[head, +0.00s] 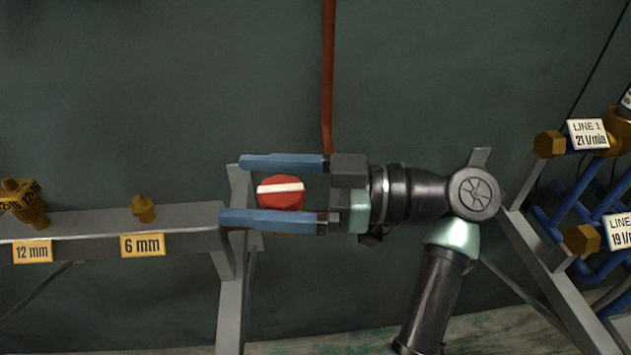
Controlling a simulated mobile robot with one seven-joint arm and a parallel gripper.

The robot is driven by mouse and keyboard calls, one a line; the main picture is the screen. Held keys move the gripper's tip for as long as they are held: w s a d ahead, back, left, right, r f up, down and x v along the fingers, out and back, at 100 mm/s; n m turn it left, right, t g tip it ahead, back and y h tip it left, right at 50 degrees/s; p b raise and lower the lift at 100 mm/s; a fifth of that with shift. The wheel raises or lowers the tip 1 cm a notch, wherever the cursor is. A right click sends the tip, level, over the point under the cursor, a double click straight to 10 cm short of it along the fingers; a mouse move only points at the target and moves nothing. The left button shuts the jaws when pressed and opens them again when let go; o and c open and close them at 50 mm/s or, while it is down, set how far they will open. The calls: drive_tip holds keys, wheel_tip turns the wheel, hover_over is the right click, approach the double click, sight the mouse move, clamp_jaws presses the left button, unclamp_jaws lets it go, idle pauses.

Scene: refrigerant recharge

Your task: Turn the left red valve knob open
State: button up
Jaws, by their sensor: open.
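The red valve knob (280,197) has a white stripe across its top, lying nearly level in the picture. It sits near the right end of a grey rail. My gripper (244,189) comes in from the right with its two blue fingers open. One finger lies above the knob and one below it in the picture, so the knob shows between them. A gap shows above the knob; the lower finger overlaps its bottom edge, and I cannot tell whether they touch. Only this one red knob is in view.
Left on the grey rail (80,222) are brass fittings by "12 mm" and "6 mm" (143,245) labels. An orange-red pipe (328,80) runs down the wall behind my gripper. At right stands a rack with blue pipes, brass hex fittings (549,144) and a "LINE 1" label (588,134).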

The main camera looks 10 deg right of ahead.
drive_tip(key=s+d, duration=0.2)
drive_tip(key=d, duration=1)
drive_tip(key=shift+s+d, duration=0.15)
drive_tip(key=shift+d, duration=0.25)
